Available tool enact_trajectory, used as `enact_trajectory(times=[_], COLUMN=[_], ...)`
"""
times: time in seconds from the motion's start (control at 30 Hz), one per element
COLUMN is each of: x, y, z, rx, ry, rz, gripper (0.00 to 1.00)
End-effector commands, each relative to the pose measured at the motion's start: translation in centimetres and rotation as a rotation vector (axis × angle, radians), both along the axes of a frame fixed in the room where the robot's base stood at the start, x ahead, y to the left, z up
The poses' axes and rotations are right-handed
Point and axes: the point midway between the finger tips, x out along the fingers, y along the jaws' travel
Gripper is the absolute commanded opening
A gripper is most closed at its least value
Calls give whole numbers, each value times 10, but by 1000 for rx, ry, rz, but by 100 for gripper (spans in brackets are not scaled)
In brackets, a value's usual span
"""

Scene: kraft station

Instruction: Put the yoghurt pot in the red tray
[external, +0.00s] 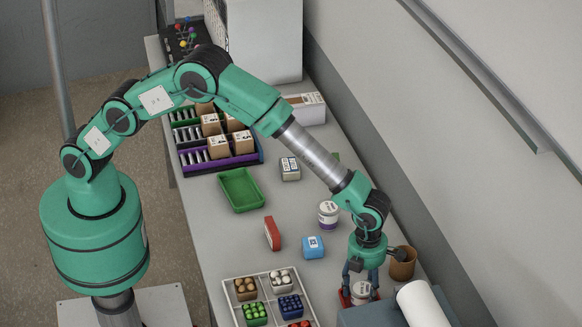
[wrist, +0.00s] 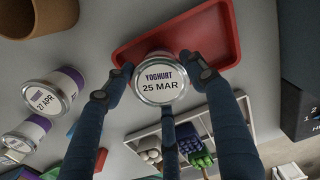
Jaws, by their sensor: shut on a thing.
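The yoghurt pot (wrist: 160,88), with a white lid reading "YOGHURT 25 MAR", is between the dark blue fingers of my gripper (wrist: 158,75), which is shut on it. In the external view my gripper (external: 361,277) points down with the pot (external: 361,291) below its palm. The red tray (wrist: 222,22) lies behind the pot in the wrist view, and the pot overlaps its near edge there. In the external view only a bit of the red tray (external: 345,299) shows beside the fingers. I cannot tell whether the pot touches the tray.
Other yoghurt pots (wrist: 50,92) stand at the left in the wrist view. A brown cup (external: 402,266) and a white roll (external: 424,305) are close right of my gripper. A blue box (external: 313,247), red item (external: 272,233) and divided white crate (external: 233,271) are to its left.

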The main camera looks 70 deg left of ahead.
Motion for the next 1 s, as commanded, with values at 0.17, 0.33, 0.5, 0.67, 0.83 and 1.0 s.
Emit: enact_trajectory(times=[0.17, 0.33, 0.5, 0.67, 0.83, 1.0], x=[0, 0, 0, 0, 0, 0], y=[0, 0, 0, 0, 0, 0], z=[-1, -3, -3, -3, 4, 20], rx=[0, 0, 1, 1, 0, -1], ry=[0, 0, 0, 0, 0, -1], rz=[0, 0, 0, 0, 0, 0], gripper=[25, 74, 75, 75, 75, 75])
